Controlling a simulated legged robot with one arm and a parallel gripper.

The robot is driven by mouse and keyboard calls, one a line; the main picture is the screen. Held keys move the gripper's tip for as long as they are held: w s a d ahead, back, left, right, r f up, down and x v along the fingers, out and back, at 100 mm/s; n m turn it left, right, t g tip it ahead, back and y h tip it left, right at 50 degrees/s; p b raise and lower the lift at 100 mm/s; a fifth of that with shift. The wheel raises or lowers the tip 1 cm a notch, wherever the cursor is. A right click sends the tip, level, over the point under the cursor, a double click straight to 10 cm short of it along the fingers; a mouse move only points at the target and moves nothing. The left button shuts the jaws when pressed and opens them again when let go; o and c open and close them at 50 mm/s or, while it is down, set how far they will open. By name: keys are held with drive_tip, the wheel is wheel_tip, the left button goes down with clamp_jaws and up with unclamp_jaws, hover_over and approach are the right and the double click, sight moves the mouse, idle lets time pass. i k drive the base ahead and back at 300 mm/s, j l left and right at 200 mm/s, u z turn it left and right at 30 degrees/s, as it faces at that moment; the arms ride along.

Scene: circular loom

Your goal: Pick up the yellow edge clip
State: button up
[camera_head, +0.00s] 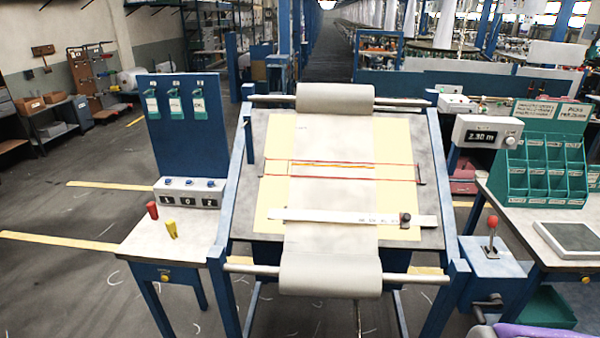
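The yellow edge clip (171,229) stands on the white top of the small side table (140,245) at the left of the loom frame. It is small and looks upright, slightly tilted. A red clip-like piece (152,210) stands just behind it and to its left, apart from it. Nothing covers the yellow clip. My gripper is not in view, so its opening and its place relative to the clip do not show.
A grey counter box (187,192) and a blue tag board (177,115) stand behind the clips. The loom frame (222,210) rises close on the right. A red-knobbed lever (492,224) and a green bin rack (545,165) are farther right. Open floor lies left.

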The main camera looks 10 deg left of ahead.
sight(171, 226)
drive_tip(key=u, duration=1.6)
drive_tip(key=i+u, duration=0.2)
drive_tip(key=i, duration=0.65)
drive_tip(key=i+l+u, duration=0.2)
drive_tip(key=i, duration=0.7)
